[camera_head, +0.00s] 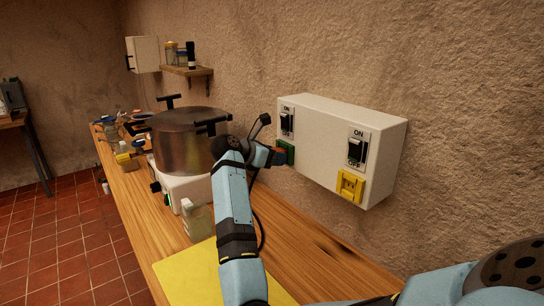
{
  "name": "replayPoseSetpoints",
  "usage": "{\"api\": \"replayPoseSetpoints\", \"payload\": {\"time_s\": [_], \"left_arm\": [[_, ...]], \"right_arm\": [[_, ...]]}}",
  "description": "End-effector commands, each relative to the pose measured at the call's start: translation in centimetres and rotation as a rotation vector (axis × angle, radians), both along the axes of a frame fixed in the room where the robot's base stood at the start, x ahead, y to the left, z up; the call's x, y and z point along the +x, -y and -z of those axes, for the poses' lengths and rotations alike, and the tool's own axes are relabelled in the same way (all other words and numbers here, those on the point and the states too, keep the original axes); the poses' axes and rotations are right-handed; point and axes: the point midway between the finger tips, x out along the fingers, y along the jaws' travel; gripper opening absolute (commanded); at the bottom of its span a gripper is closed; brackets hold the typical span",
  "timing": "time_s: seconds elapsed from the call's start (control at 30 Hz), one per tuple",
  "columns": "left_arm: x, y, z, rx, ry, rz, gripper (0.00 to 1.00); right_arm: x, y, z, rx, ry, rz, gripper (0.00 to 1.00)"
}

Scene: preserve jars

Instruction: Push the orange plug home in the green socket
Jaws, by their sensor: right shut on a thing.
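The green socket (290,148) is at the lower left of a white wall box (330,150). My right gripper (277,156) is right in front of it, its fingers close to the socket. It is shut on the orange plug (281,157), of which only a small reddish-orange bit shows between the fingers and the socket. How deep the plug sits in the socket cannot be told. A black cable (262,225) hangs below the gripper to the table. My left gripper is not in view.
The box also has two ON/OFF switches (287,121) (356,149) and a yellow socket (350,186). A yellow mat (190,273) lies in front. The worktop below the box is mostly clear.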

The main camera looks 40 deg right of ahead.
Motion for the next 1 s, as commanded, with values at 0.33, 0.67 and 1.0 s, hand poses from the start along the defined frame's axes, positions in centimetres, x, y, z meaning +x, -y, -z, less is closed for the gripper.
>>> {"api": "replayPoseSetpoints", "payload": {"time_s": [0.33,0.67,1.0], "left_arm": [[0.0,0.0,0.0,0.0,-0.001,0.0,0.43],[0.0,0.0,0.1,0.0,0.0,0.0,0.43],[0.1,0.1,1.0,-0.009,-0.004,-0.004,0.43]], "right_arm": [[0.0,0.3,-0.1,-0.002,0.001,0.0,0.81],[0.0,-0.2,-0.1,0.0,0.001,-0.001,0.81],[0.7,-6.4,-2.5,0.002,0.003,-0.002,0.81]]}}
